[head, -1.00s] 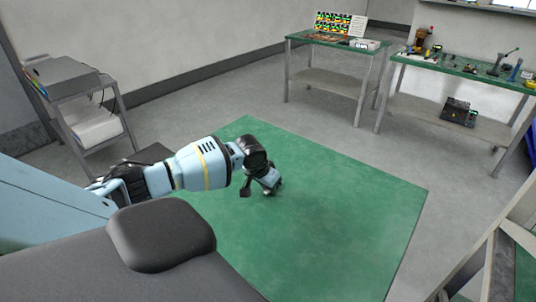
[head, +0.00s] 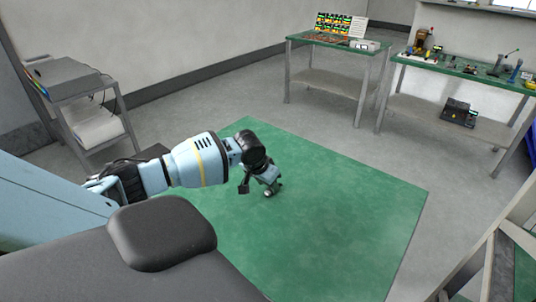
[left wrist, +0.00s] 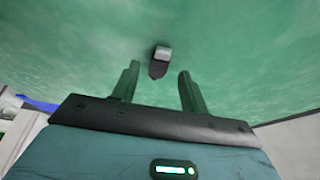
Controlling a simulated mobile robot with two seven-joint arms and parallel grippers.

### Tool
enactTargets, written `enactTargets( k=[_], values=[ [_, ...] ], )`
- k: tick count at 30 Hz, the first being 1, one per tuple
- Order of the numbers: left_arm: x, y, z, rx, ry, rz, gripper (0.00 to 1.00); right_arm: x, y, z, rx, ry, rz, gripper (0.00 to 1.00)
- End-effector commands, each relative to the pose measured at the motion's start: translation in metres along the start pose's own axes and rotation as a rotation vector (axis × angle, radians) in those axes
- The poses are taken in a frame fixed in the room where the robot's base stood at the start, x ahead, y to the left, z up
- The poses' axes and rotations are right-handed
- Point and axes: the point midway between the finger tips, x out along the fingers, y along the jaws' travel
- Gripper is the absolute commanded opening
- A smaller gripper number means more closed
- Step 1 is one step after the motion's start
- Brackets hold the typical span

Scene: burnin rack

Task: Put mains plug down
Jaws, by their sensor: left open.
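My left gripper (head: 273,190) hangs low over the green floor mat (head: 345,225), at the end of the arm from the left. In the left wrist view the gripper (left wrist: 158,72) is open, its two fingers apart. A small black and pale grey piece, seemingly the mains plug (left wrist: 160,60), shows just beyond and between the fingertips against the green. Neither finger visibly touches it. I cannot tell whether it rests on the mat. In the head view a small grey spot at the fingertips may be the same piece. My right gripper is not in view.
A grey cart (head: 66,88) stands at the left. A bench with a colourful board (head: 334,23) stands at the back, and a green-topped workbench (head: 465,70) with tools at the right. A pale frame (head: 490,245) is at the lower right. Most of the mat is clear.

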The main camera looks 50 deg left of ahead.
Motion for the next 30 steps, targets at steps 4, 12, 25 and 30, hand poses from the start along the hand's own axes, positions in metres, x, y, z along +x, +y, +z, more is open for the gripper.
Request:
enactTargets(
  k=[4, 12, 25, 30],
  values=[
    [-0.036, -0.001, -0.003, 0.002, 0.008, -0.001, 0.44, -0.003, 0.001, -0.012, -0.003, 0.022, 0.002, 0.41],
    [-0.081, -0.001, -0.002, 0.0, 0.005, -0.001, 0.44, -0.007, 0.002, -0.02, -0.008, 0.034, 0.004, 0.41],
    [-0.096, 0.0, 0.0, 0.0, 0.0, 0.0, 0.44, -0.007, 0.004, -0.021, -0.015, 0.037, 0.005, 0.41],
    [-0.096, 0.0, 0.0, 0.0, 0.0, 0.0, 0.44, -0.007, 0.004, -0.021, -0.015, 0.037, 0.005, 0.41]
  ],
)
